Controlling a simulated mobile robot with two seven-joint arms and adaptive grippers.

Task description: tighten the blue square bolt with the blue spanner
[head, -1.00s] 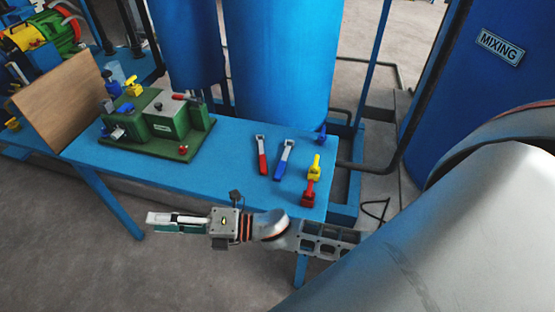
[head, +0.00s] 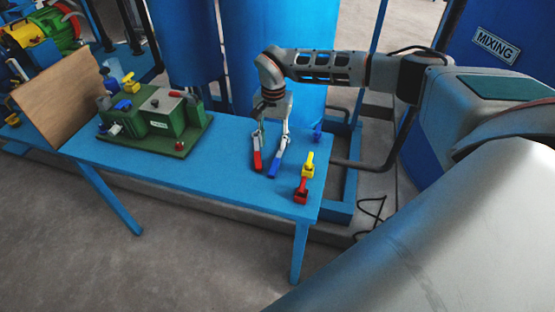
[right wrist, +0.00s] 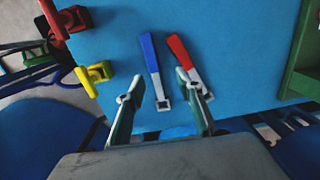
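The blue spanner (head: 277,161) lies on the blue table, its metal jaw toward the back; it also shows in the right wrist view (right wrist: 149,54). My right gripper (head: 273,136) points down over the spanners' jaw ends. In the right wrist view my right gripper (right wrist: 162,97) is open and empty, its fingers either side of the blue spanner's jaw. The red spanner (head: 257,160) lies beside it, partly behind the right finger in the wrist view. A small blue part (head: 124,104) sits on the green machine (head: 158,124); I cannot tell whether it is the square bolt. My left gripper is out of view.
Yellow (head: 308,164) and red (head: 301,189) small parts stand at the table's right end, and a blue one (head: 318,131) at its back corner. A wooden board (head: 62,108) leans left of the machine. Blue tanks stand behind. The table's (head: 215,170) middle is clear.

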